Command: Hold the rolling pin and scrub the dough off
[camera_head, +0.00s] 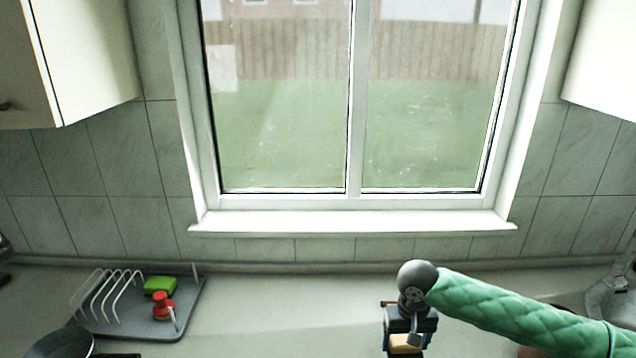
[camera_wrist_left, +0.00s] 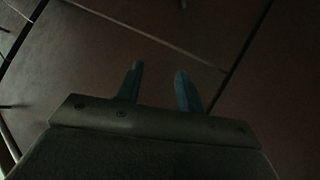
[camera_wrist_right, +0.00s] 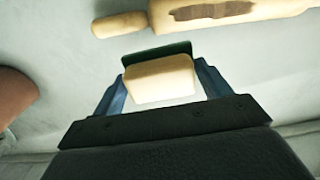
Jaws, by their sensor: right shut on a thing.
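The rolling pin (camera_wrist_right: 205,14) is pale wood and lies on the counter across the top of the right wrist view. A brown patch of dough (camera_wrist_right: 212,9) is on its barrel. My right gripper (camera_wrist_right: 160,72) is shut on a cream and dark green sponge (camera_wrist_right: 160,82), apart from the pin in the picture. In the head view the right gripper (camera_head: 408,335) is over the counter, with the sponge (camera_head: 404,343) showing below it; I cannot make out the pin there. My left gripper (camera_wrist_left: 159,72) is open and empty over a brown tiled floor, outside the head view.
A grey dish tray (camera_head: 190,318) with a white rack stands at the left of the counter (camera_head: 290,310), holding a green block (camera_head: 160,285) and a red-handled brush (camera_head: 163,303). A dark pan (camera_head: 65,343) is at bottom left. A brown round object (camera_wrist_right: 14,97) sits at the right wrist view's left.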

